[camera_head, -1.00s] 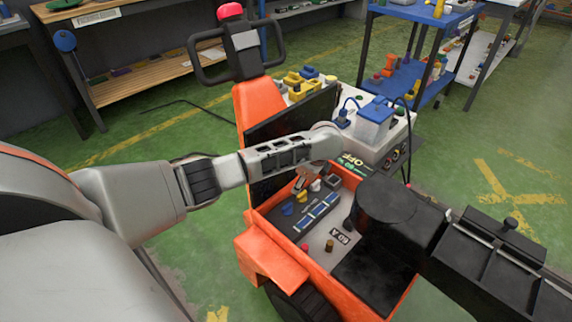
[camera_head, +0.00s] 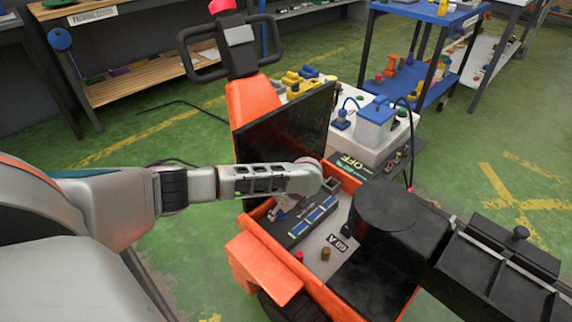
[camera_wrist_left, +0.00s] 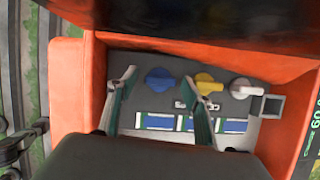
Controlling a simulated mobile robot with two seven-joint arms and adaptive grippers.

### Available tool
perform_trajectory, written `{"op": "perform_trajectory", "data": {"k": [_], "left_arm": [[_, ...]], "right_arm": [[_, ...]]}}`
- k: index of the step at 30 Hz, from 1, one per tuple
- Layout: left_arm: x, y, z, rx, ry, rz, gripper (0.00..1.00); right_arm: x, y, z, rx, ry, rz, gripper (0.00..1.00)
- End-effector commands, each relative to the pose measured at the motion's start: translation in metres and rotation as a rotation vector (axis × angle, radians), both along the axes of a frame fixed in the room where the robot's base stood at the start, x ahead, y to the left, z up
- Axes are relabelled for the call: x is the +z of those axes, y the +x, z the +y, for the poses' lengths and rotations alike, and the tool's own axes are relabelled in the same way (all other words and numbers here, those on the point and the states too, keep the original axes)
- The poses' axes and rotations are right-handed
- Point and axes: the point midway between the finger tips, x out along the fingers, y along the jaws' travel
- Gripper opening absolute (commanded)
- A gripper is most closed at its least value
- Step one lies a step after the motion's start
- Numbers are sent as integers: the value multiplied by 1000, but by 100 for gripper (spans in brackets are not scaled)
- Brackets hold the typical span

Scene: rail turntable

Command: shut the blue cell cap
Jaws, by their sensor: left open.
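The blue cell cap (camera_wrist_left: 160,80) sits on a dark panel (camera_wrist_left: 137,68) in the open orange bay, left of a yellow cap (camera_wrist_left: 208,78) and a pale cap (camera_wrist_left: 242,87). My left gripper (camera_wrist_left: 161,103) is open. In the left wrist view its fingers stand on either side of the blue cap, with the right finger overlapping the yellow cap's lower part. I cannot tell whether they touch anything. In the head view my left gripper (camera_head: 284,209) reaches down into the bay, and my arm hides the caps.
Blue and white striped cells (camera_wrist_left: 188,123) line the panel in front of the caps. Orange walls (camera_wrist_left: 95,85) and a raised dark lid (camera_head: 285,130) enclose the bay. A white cabinet (camera_head: 372,152) with a blue box stands behind. Green floor (camera_head: 180,240) is clear on the left.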

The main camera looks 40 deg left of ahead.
Motion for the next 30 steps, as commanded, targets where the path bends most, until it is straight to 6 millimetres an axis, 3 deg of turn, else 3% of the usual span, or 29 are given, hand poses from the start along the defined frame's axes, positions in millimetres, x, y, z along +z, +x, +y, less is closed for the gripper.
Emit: {"op": "perform_trajectory", "data": {"k": [8,12,13,24,30], "left_arm": [[1,2,1,-1,0,-4,50],[1,2,1,1,0,-4,16],[1,2,1,1,0,-4,12],[5,5,0,68,-1,-9,12],[2,3,0,106,-3,-6,12]], "right_arm": [[2,1,1,-1,4,-4,40],[2,1,1,-1,4,-4,40],[2,1,1,-1,4,-4,40],[12,7,-3,1,-13,-26,40],[-8,-5,-11,3,-48,16,40]]}}
